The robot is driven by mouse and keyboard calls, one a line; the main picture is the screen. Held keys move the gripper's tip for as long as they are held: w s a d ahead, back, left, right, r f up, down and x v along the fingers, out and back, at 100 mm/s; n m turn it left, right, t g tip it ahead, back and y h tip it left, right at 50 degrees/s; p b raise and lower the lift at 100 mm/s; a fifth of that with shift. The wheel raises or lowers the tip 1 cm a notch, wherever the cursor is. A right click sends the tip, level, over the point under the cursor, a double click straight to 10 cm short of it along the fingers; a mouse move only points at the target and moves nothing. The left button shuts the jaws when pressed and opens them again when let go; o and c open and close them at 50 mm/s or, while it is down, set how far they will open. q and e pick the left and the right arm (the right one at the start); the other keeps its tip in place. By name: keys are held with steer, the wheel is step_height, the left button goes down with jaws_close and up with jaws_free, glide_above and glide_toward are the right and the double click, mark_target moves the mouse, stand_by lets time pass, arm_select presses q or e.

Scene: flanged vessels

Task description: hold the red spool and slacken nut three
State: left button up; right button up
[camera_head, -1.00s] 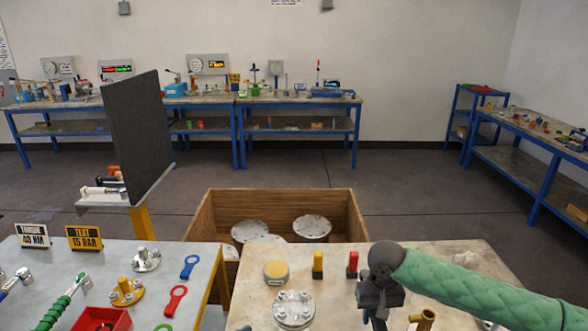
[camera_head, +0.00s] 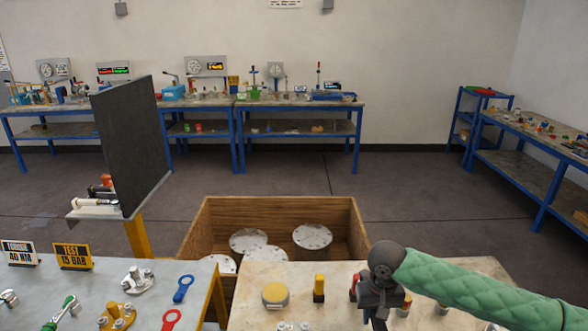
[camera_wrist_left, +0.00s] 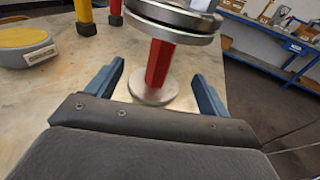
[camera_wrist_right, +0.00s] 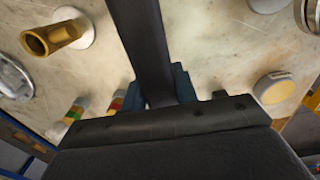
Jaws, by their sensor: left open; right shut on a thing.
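The red spool (camera_wrist_left: 162,65) stands upright in the left wrist view, a red stem between a round metal base and a metal flange. My open left gripper (camera_wrist_left: 155,88) has one finger on each side of the stem, apart from it. The left arm is not seen in the head view. At the head view's bottom edge, a bolted flange (camera_head: 294,326) shows partly; it may be the spool's top. I cannot tell which nut is three. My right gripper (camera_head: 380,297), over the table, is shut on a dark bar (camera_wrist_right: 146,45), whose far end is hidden.
A yellow-topped puck (camera_head: 275,294) and a yellow post (camera_head: 319,288) stand on the stone-topped table. A brass fitting (camera_wrist_right: 52,37) stands near my right gripper. A wooden crate (camera_head: 280,207) holding flanges lies beyond. A dark upright panel (camera_head: 130,148) stands to the left.

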arm_select(q)
steer(key=shift+x, duration=2.65)
steer(key=c, duration=1.4)
steer(key=shift+c, duration=0.2)
